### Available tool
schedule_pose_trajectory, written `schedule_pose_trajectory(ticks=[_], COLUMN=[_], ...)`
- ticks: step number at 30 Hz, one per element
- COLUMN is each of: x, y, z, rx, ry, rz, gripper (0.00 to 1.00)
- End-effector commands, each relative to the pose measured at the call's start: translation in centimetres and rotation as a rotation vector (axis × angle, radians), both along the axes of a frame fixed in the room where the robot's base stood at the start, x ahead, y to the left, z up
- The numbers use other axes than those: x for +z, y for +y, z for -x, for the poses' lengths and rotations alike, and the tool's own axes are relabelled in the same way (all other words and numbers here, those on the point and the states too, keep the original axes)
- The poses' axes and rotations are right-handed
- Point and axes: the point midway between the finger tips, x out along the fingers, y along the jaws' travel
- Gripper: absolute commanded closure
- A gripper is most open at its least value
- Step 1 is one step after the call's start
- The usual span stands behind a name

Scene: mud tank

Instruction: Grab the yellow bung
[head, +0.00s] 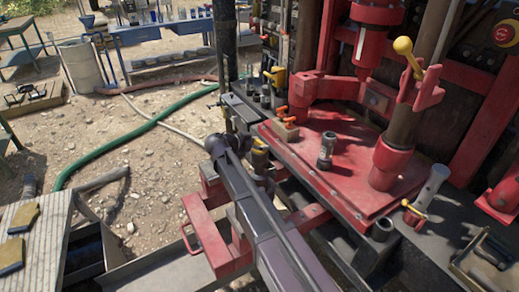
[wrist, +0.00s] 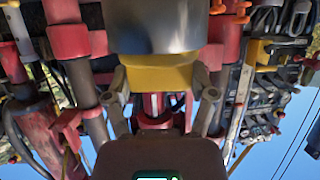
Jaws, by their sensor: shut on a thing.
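The yellow bung (wrist: 155,76) fills the space between the fingers in the wrist view. My gripper (wrist: 163,84) is shut on it, with one finger at each side. A broad grey cylindrical part (wrist: 158,26) adjoins the yellow in that picture; I cannot tell whether it belongs to the bung. In the head view my gripper (head: 259,158) is small and partly hidden by my arm, beside the left edge of the red platform. A little yellow of the bung (head: 260,146) shows there.
The red platform (head: 335,170) bears a grey metal fitting (head: 326,150) and a red-collared post (head: 391,160). Orange-handled fittings (head: 285,125) stand at its back left corner. A green hose (head: 110,145) crosses the gravel at left. The wrist picture is upside down.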

Motion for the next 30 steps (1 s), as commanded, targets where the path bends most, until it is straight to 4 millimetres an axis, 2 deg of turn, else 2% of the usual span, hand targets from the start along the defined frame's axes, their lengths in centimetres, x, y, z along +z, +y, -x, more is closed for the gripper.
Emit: schedule_pose_trajectory(ticks=[14,26,27,30], x=[0.9,4.2,3.8,3.9], y=[0.0,0.0,-0.3,-0.8], z=[0.0,0.0,1.6,4.0], rx=[0.000,0.000,0.001,0.001], ry=[0.001,0.001,0.001,0.000], rz=[-0.001,-0.001,0.000,-0.001], gripper=[0.68,0.68,0.68,0.68])
